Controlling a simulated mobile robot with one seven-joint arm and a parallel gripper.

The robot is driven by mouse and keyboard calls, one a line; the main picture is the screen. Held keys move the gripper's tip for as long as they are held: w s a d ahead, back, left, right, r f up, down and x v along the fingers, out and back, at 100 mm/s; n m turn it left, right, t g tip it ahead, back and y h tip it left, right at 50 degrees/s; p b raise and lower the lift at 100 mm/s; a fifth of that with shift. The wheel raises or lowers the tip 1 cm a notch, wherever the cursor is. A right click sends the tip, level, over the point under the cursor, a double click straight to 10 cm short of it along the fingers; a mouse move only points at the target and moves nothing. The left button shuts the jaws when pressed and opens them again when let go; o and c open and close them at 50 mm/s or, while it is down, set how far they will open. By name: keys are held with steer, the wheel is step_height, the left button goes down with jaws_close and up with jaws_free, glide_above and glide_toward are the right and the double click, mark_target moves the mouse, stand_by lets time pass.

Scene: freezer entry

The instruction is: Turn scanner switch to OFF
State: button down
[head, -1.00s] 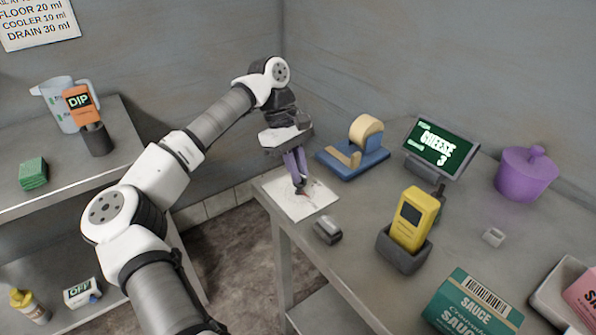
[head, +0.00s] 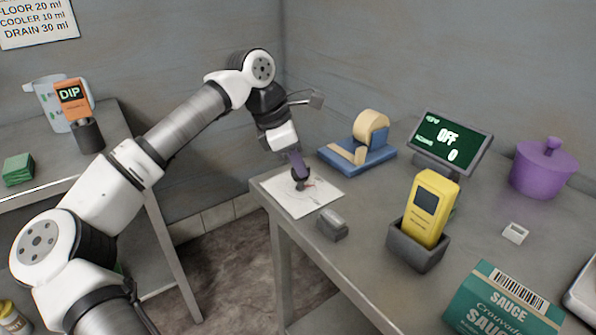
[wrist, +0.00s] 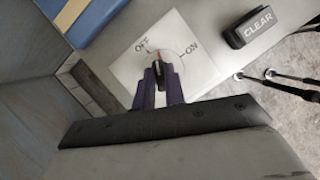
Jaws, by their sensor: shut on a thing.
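The scanner switch is a dark knob (wrist: 159,68) on a white plate (wrist: 196,68) marked OFF and ON. In the head view my gripper (head: 300,176) reaches down to the plate (head: 322,197) at the table's near left corner, and the knob is mostly hidden by the fingers. The display screen (head: 449,138) reads OFF and 0.
A blue tape dispenser (head: 358,156) stands just behind the plate. A grey CLEAR button (head: 332,224) is close in front. A yellow scanner (head: 431,207) stands in a grey holder to the right, with a sauce box (head: 503,300) nearer and a purple pot (head: 543,170) at the back.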

steer(key=n+t+b, duration=0.1)
steer(key=n, duration=0.1)
steer(key=n+y+b, duration=0.1)
steer(key=n+b, duration=0.1)
steer(key=n, duration=0.1)
steer(key=shift+s+t, duration=0.15)
steer(key=shift+t, duration=0.25)
steer(key=shift+n, duration=0.3)
steer(key=c, duration=1.5)
jaws_free()
steer(key=shift+o, duration=0.2)
steer(key=v, duration=1.3)
steer(key=shift+s+r, duration=0.15)
steer(key=shift+r, duration=0.25)
steer(key=shift+a, duration=0.1)
